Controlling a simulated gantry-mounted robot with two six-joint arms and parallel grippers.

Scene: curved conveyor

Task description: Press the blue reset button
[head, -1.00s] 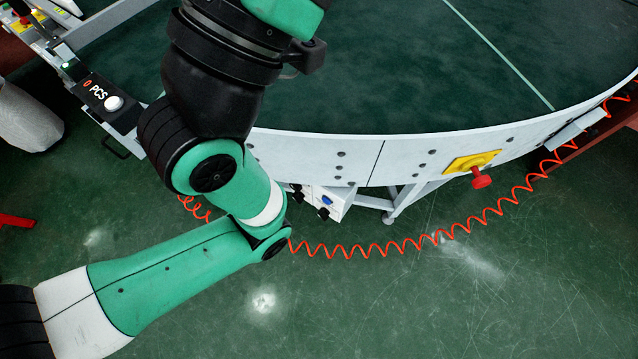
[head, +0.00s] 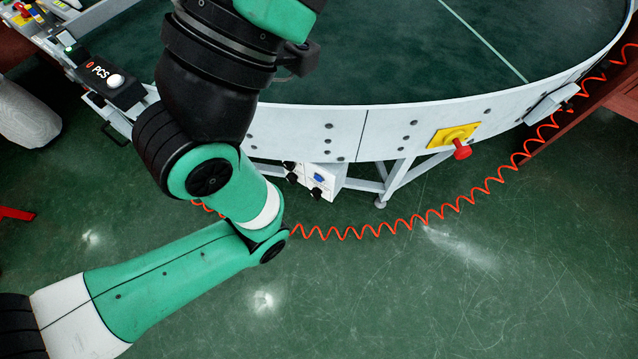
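A small blue button (head: 319,177) sits on the front of a white control box (head: 333,180) under the curved conveyor's side wall. Black knobs (head: 316,193) sit beside and below it on the same box. My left arm comes in from the left, and its links stand just left of the box without covering the blue button. Neither gripper shows in the head view, so I cannot see any finger near the button.
The curved conveyor (head: 400,60) fills the upper part. A red stop button (head: 462,150) on a yellow plate (head: 448,136) is on its side wall. An orange coiled hose (head: 410,222) hangs below. Green floor lies open in front.

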